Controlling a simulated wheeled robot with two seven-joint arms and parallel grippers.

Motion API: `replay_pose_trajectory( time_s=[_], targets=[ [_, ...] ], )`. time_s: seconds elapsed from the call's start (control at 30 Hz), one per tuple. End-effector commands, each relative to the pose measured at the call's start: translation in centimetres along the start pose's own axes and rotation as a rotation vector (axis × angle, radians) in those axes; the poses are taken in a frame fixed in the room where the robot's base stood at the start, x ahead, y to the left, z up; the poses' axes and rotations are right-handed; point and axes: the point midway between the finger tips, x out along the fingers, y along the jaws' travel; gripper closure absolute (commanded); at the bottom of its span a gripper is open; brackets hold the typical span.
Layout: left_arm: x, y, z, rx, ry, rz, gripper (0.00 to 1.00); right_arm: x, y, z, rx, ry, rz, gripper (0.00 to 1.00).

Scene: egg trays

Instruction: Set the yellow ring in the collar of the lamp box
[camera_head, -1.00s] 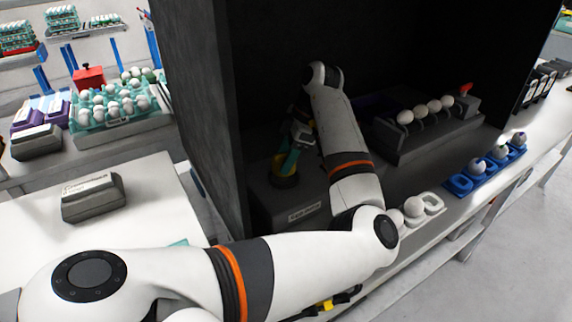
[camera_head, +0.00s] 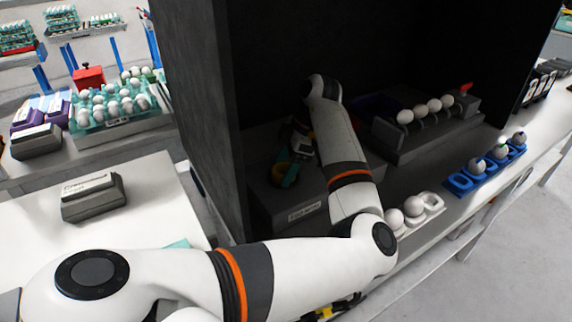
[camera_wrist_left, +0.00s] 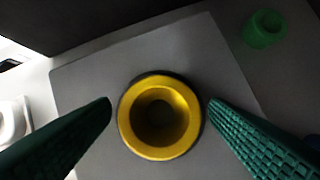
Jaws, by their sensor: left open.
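The lamp box (camera_head: 275,205) is a grey block with a white label, inside the dark booth. In the left wrist view, the yellow ring (camera_wrist_left: 136,143) lies flat at the middle of the box top (camera_wrist_left: 95,75). A dark collar edge (camera_wrist_left: 160,73) shows around its upper and right sides; how deep the ring sits in it cannot be told. My left gripper (camera_wrist_left: 158,103) is open, with one green finger on each side of the ring, both apart from it. My right gripper is not seen.
A green cup (camera_wrist_left: 264,29) stands beyond the box in the wrist view. Dark booth walls (camera_head: 200,100) stand close to the arm. To the right are a rack with several eggs (camera_head: 425,140), a white egg holder (camera_head: 432,203) and a blue one (camera_head: 460,184).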

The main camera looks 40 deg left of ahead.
Motion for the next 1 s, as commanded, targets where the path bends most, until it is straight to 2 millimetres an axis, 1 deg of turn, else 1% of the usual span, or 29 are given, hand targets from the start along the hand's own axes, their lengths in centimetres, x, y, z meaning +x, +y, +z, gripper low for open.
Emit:
replay_pose_trajectory(
  time_s=[0.17, 0.3, 0.4, 0.5, 0.6, 0.77, 1.0],
  targets=[
    [-2.2, -0.1, 0.0, 0.000, 0.001, -0.004, 0.30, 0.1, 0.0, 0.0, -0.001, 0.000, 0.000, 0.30],
    [-5.3, -0.1, 0.0, 0.000, 0.003, -0.005, 0.30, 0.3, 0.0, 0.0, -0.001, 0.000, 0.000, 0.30],
    [-7.7, 0.0, 0.1, 0.002, 0.005, -0.003, 0.30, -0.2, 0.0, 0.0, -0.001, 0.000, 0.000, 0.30],
    [-9.6, 0.0, 0.1, 0.002, 0.004, -0.002, 0.30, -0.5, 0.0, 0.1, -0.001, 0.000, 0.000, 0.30],
    [-11.0, 0.0, 0.1, 0.001, 0.003, -0.002, 0.30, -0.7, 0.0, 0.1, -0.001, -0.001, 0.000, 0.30],
    [-12.1, 0.0, 0.0, 0.001, 0.001, -0.001, 0.30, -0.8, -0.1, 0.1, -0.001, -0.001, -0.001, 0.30],
    [-12.2, 0.0, 0.0, 0.000, 0.000, -0.001, 0.30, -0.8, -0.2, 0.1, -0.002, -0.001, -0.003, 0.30]
  ],
)
